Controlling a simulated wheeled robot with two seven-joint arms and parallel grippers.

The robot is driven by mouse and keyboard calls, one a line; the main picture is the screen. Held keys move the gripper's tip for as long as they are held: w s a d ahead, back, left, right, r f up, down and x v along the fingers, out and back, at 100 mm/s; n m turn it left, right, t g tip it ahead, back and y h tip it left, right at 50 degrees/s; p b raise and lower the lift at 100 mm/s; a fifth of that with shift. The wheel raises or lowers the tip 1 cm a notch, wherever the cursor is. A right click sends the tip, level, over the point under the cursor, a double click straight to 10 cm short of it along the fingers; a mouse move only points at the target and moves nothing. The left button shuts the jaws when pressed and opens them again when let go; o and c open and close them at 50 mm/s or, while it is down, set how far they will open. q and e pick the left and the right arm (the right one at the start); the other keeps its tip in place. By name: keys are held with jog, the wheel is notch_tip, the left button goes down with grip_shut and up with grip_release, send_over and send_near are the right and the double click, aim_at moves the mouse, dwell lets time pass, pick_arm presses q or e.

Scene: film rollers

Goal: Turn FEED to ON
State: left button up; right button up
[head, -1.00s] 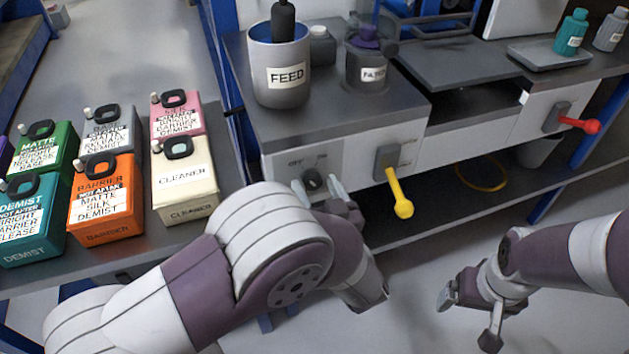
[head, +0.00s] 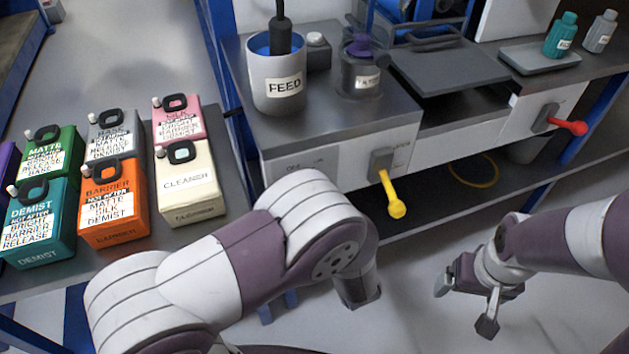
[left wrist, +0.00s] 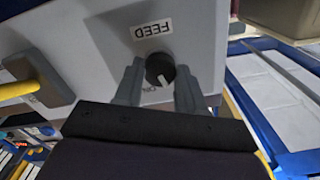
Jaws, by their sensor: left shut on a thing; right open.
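The FEED knob (left wrist: 160,70) is a small dark round dial with a white mark, on the light panel below a FEED label (left wrist: 152,28) in the left wrist view. Part of a further label shows beside it, near my gripper. My left gripper (left wrist: 158,85) has its two grey fingers on either side of the knob and is shut on it. In the head view my left arm hides the knob and this gripper; only faint panel lettering shows above the arm. My right gripper (head: 465,305) is open and empty, over the floor at the right.
A yellow-handled lever (head: 391,190) is just right of the FEED knob's panel. A red-handled lever (head: 562,122) is farther right. A grey pot labelled FEED (head: 279,80) stands on the bench above. Several labelled canisters (head: 191,182) stand on the left table.

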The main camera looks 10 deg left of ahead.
pick_arm(q)
jog(key=shift+m+p, duration=4.5)
jog(key=shift+p, duration=0.15)
jog(key=o, duration=1.1)
jog(key=shift+c, duration=0.2)
